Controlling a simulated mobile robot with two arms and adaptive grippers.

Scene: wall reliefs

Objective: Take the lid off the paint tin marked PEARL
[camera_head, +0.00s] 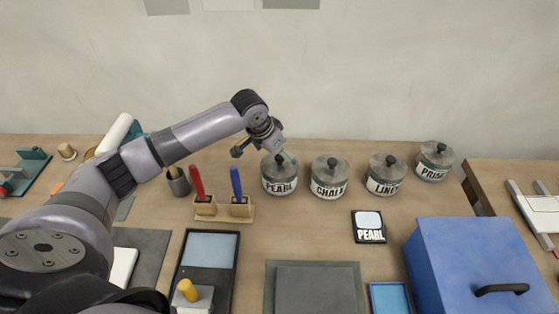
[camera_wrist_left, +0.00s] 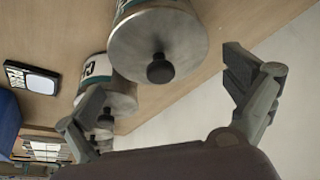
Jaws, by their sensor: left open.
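The PEARL tin (camera_head: 280,187) stands upright at the back of the table, leftmost in a row of paint tins. Its grey lid (camera_head: 270,170) with a dark knob is on it. My left gripper (camera_head: 265,153) is open and empty, just above and beside this lid, partly covering it. In the left wrist view, a grey lid (camera_wrist_left: 185,38) with a dark knob (camera_wrist_left: 160,70), apparently PEARL's, shows large. The open fingers (camera_wrist_left: 164,82) are on either side of the knob's line, apparently apart from it. My right gripper is not in view.
To the right stand the CHALK tin (camera_head: 329,190), the LINEN-like tin (camera_head: 384,186) and another tin (camera_head: 432,173). A PEARL card (camera_head: 369,236) lies in front. A brush stand (camera_head: 223,216) holds red and blue handles. A blue box (camera_head: 470,255) stands front right.

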